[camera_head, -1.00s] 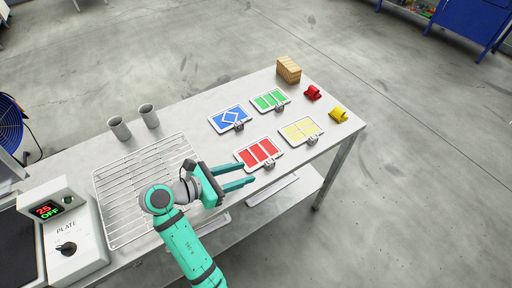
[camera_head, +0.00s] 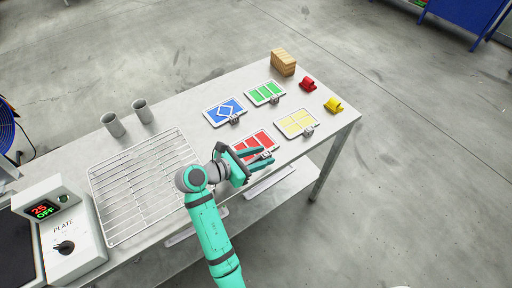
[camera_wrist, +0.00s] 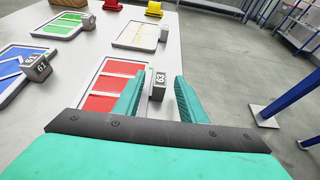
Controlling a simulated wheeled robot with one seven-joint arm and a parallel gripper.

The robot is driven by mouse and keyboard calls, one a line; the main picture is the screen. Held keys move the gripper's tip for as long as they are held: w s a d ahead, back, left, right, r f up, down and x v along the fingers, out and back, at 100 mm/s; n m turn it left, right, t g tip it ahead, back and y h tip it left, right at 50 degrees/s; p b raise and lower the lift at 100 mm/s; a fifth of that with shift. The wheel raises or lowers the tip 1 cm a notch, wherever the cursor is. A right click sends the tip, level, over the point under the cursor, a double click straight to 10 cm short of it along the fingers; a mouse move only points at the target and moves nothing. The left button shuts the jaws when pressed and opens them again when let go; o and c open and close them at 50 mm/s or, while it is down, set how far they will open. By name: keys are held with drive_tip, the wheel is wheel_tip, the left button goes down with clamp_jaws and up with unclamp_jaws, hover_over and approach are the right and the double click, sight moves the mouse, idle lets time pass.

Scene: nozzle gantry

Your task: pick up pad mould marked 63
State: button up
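The pad mould marked 63 is a white tray with red panels (camera_wrist: 108,82), flat on the table. In the wrist view its grey tag block (camera_wrist: 158,88) reads 63 and stands at the tray's right edge. In the head view the red mould (camera_head: 262,139) is partly hidden by my gripper (camera_head: 267,156). My gripper is open, and its teal fingers (camera_wrist: 156,92) point at the tag block, which appears between and beyond their tips. I cannot tell whether the left finger touches the tray. Nothing is held.
Nearby lie a blue mould (camera_head: 225,111) tagged 61, a green mould (camera_head: 265,93) and a yellow mould (camera_head: 297,122). Behind are a wooden block (camera_head: 283,63), red piece (camera_head: 308,84) and yellow piece (camera_head: 333,105). A wire rack (camera_head: 140,185), two cups and a plate heater stand left.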

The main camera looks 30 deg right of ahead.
drive_tip(key=shift+d, duration=0.15)
clamp_jaws()
drive_tip(key=shift+r, duration=0.15)
